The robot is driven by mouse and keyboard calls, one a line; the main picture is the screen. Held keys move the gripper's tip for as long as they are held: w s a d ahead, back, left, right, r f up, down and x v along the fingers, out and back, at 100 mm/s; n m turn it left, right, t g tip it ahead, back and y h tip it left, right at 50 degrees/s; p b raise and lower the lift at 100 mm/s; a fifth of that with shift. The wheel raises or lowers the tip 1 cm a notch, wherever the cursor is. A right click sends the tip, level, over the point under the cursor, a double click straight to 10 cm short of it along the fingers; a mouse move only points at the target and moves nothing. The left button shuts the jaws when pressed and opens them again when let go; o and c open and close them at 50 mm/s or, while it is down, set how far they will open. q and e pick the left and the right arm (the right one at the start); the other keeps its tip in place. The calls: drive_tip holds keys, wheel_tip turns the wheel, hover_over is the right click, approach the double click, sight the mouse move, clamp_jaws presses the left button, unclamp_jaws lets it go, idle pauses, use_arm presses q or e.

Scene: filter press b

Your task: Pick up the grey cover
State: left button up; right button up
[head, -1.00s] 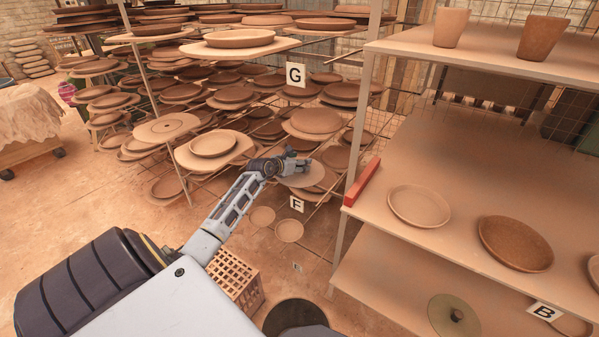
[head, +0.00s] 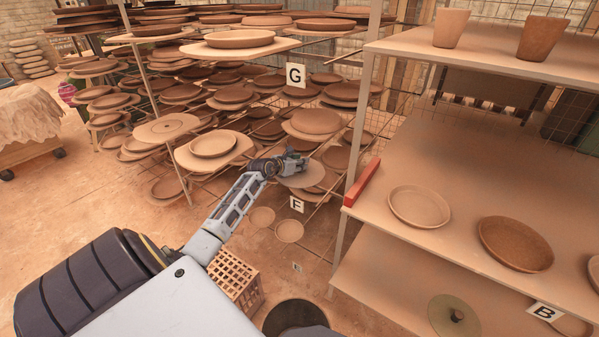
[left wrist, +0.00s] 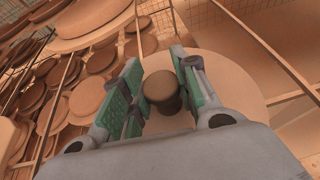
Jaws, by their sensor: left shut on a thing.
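The grey cover (head: 299,181) is a flat round disc on the rack near the F label, partly hidden by my left gripper in the head view. In the left wrist view the cover (left wrist: 236,88) looks pale, and its dark brown knob (left wrist: 160,90) stands between the fingers. My left gripper (head: 293,163) is above the cover with its green-padded fingers (left wrist: 160,95) on either side of the knob, shut on it. Any gap under the cover cannot be made out. My right gripper is not in view.
Racks of clay plates (head: 213,144) crowd the left and back. A rack post (head: 352,130) and a red block (head: 361,183) stand close to the right of my gripper. An olive disc with a dark knob (head: 440,309) lies on the lower right shelf near label B (head: 543,311).

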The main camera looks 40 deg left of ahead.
use_arm(q)
drive_tip(key=shift+r, duration=0.15)
clamp_jaws()
